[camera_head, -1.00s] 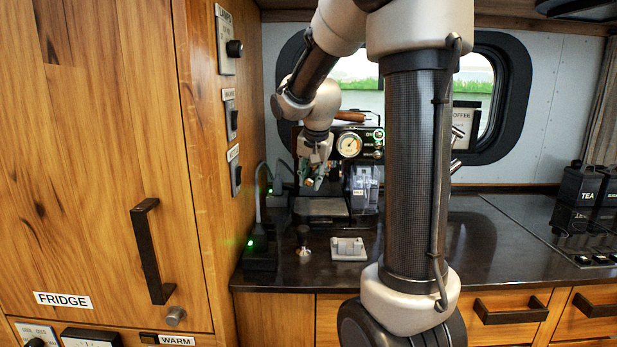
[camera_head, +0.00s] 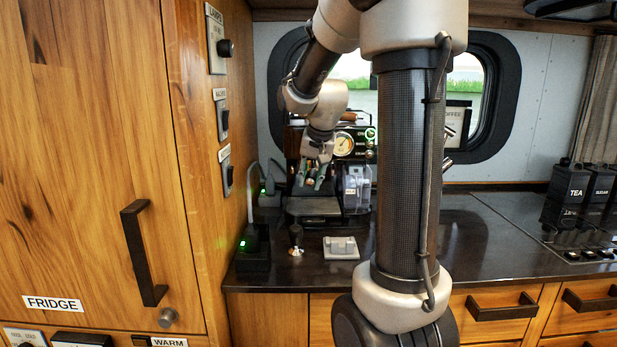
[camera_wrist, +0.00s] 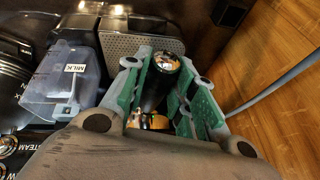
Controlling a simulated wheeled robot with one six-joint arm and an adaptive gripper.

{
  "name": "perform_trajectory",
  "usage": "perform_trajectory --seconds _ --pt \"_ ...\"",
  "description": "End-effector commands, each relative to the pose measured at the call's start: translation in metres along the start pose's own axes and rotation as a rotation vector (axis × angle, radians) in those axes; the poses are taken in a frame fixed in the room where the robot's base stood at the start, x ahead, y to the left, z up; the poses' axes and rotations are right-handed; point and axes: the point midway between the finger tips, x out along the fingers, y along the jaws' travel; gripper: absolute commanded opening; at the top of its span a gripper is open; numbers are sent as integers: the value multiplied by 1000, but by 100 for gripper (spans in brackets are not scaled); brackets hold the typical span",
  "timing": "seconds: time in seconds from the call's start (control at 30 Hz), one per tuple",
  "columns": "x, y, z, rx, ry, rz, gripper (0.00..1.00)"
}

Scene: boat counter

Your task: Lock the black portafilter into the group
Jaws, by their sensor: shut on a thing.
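A clear milk container (camera_wrist: 68,88) stands beside the drip tray. A tamper (camera_head: 296,240), a pale stand (camera_head: 341,247) and a black box with a green light (camera_head: 252,250) sit on the front counter. A wooden cabinet wall (camera_head: 190,180) closes the left side.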

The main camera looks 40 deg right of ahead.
Motion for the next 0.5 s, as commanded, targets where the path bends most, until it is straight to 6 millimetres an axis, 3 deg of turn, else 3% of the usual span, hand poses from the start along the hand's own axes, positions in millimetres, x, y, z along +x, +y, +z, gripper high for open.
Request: perform_trajectory --seconds 0.5 --pt "-2 8 -1 -46 -11 -18 0"
